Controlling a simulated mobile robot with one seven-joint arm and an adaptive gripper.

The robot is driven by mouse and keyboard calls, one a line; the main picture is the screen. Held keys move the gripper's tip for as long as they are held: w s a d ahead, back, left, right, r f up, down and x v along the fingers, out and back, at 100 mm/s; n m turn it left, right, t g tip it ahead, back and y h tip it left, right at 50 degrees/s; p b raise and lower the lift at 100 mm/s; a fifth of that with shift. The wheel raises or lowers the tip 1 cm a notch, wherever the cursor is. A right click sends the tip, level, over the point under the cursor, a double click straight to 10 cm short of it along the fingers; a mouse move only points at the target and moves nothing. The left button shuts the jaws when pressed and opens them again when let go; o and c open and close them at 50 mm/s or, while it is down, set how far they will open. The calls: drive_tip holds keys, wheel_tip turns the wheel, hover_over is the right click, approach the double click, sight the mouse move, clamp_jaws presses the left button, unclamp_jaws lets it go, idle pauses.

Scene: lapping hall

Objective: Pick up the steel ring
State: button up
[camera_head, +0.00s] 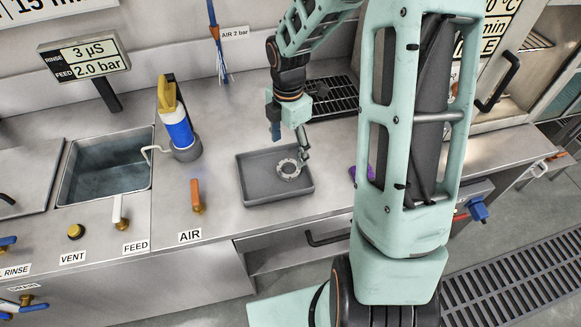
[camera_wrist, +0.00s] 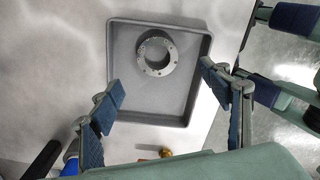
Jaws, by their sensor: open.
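The steel ring (camera_head: 288,169) lies in a shallow grey tray (camera_head: 262,197) on the steel counter. It is a flat metal ring with small holes round its face, and it also shows in the wrist view (camera_wrist: 141,61), towards the tray's upper middle. My gripper (camera_head: 290,145) hangs above the tray, near the ring. In the wrist view my gripper (camera_wrist: 163,90) is open, with its blue-padded fingers wide apart at the left and right. Nothing is between the pads, and the ring lies beyond the fingertips. I cannot tell the exact height of the fingers above the ring.
A blue and yellow bottle (camera_head: 175,122) stands left of the tray, beside a sink (camera_head: 107,167). An orange-handled air valve (camera_head: 197,194) is at the front left. A black rack (camera_head: 332,97) lies behind the tray. A purple object (camera_head: 353,172) is partly hidden by my arm.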

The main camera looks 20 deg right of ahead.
sight(289, 171)
drive_tip(key=f, duration=0.8)
drive_tip(key=shift+w+f, duration=0.2)
drive_tip(key=shift+f, duration=0.1)
drive_tip(key=shift+c, duration=0.3)
drive_tip(key=c, duration=1.5)
